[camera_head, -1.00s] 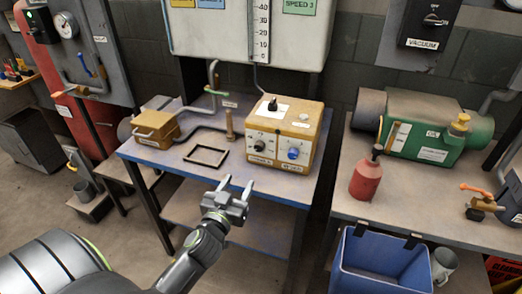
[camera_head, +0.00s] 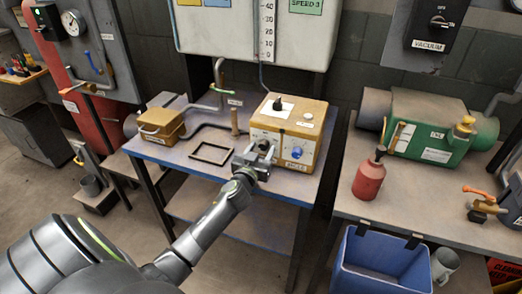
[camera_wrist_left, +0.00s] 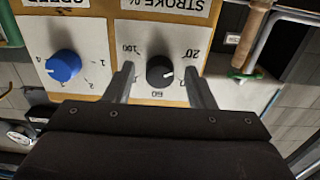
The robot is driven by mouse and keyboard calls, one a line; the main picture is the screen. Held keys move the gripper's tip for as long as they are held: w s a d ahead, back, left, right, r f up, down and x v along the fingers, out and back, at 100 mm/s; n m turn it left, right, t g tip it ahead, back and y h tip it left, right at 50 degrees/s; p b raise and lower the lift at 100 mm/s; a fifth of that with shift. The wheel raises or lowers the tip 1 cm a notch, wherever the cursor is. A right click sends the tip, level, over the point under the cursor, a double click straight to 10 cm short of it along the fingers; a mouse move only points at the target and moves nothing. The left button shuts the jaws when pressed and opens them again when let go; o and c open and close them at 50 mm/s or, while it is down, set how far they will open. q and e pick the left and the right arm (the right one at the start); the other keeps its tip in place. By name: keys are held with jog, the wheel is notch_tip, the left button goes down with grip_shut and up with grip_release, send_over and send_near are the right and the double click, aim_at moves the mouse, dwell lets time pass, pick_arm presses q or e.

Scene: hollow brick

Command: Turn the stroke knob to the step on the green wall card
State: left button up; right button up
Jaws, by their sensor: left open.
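The yellow control box (camera_head: 298,135) stands on the blue-topped bench. Its black stroke knob (camera_wrist_left: 160,72) shows in the left wrist view on an upside-down "STROKE %" plate (camera_wrist_left: 165,35). The knob's white mark points right in that view, near the 20 side; the exact step is unclear. My left gripper (camera_head: 257,155) is open at the box front, also seen in the left wrist view (camera_wrist_left: 160,82), with one finger on each side of the knob; contact cannot be told. The green wall card (camera_head: 305,5) reads "SPEED 3" and is cut by the frame top. My right gripper is out of view.
A blue speed knob (camera_wrist_left: 63,66) sits beside the stroke knob. A black knob (camera_head: 277,103) is on the box top. A black frame (camera_head: 211,153) and a small yellow box (camera_head: 162,124) lie to the left. A red bottle (camera_head: 369,177) stands on the right bench.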

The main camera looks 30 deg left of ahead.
pick_arm(q)
jog(key=c, duration=1)
